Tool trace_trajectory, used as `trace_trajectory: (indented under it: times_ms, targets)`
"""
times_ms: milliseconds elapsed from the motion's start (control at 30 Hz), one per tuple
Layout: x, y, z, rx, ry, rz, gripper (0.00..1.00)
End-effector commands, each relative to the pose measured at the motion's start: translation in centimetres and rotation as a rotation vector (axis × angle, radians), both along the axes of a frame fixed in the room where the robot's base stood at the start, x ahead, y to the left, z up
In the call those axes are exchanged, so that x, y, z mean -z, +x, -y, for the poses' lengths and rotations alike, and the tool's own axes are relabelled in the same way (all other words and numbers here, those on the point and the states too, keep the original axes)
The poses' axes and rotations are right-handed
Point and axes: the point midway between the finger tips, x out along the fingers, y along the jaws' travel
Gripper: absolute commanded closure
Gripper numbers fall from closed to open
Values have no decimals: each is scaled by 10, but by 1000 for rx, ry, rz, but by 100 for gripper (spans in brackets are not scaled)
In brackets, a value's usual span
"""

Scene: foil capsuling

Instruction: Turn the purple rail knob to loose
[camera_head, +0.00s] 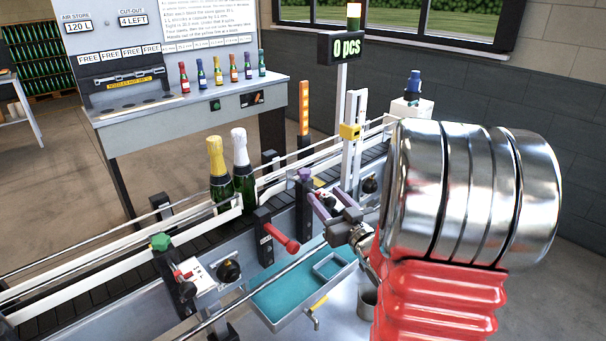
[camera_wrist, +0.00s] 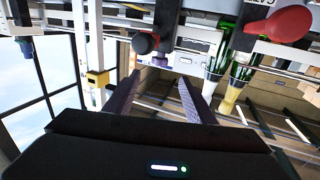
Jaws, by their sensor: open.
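The purple rail knob (camera_head: 305,174) sits on top of a black bracket on the near side of the conveyor rail. In the wrist view, which looks upside down, the small purple knob (camera_wrist: 162,62) shows under its dark bracket, beyond and between my fingertips. My gripper (camera_head: 315,196) is open, its two purplish fingers pointing at the knob from the near right side. In the wrist view my open gripper (camera_wrist: 158,79) has nothing between its fingers. The fingertips look close to the knob; contact cannot be told. The knob's turn setting cannot be read.
A round black dial (camera_wrist: 145,43) is close to the fingertips. A red-handled lever (camera_head: 285,240) and a green knob (camera_head: 160,242) stand to the left along the rail. Two bottles, gold-topped (camera_head: 217,160) and white-topped (camera_head: 240,150), stand on the conveyor. A teal tray (camera_head: 290,300) lies below.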

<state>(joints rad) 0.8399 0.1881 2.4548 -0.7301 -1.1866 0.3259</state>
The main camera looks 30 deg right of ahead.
Motion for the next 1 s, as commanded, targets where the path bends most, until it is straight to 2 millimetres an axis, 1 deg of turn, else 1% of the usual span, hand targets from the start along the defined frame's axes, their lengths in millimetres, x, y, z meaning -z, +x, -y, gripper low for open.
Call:
trace_trajectory:
  times_ms: [267, 433, 567, 1000]
  targets:
    - [0, 2, 0, 0, -1, -1, 50]
    - [0, 12, 1, -1, -1, 0, 50]
    - [0, 28, 3, -3, -1, -2, 50]
    - [0, 95, 16, -1, -1, -1, 50]
